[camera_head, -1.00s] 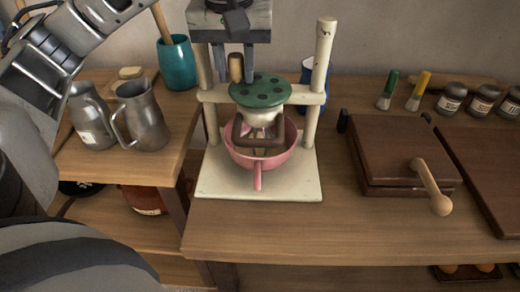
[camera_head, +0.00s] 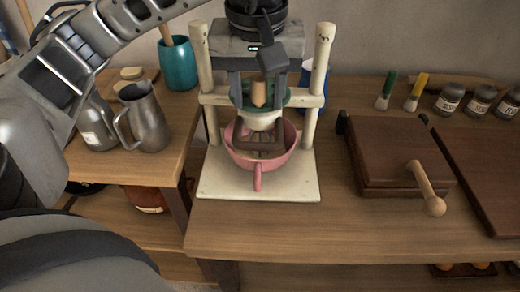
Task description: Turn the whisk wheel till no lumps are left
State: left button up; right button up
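The whisk wheel (camera_head: 276,101) is a green disc with dark spots on a cream wooden stand (camera_head: 315,100). Its upright wooden knob (camera_head: 258,95) is at the wheel's front side. My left gripper (camera_head: 259,95) hangs over the wheel with its fingers apart, one on each side of the knob; gaps show between them and the knob. A whisk (camera_head: 262,140) hangs below the wheel into a pink bowl (camera_head: 276,158) with a handle toward the front. The bowl's contents cannot be made out. My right gripper is out of view.
A brown box (camera_head: 385,150) with a wooden-handled crank (camera_head: 425,185) stands to the right. Metal jugs (camera_head: 150,122) and a teal pot (camera_head: 178,65) are on the left table. Brushes (camera_head: 418,92) and jars (camera_head: 450,98) line the back. The counter's front is clear.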

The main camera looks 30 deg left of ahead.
pick_arm(q)
jog(key=shift+r+p, duration=3.25)
jog(key=shift+r, duration=0.4)
jog(key=shift+r+p, duration=0.45)
jog(key=shift+r, duration=0.05)
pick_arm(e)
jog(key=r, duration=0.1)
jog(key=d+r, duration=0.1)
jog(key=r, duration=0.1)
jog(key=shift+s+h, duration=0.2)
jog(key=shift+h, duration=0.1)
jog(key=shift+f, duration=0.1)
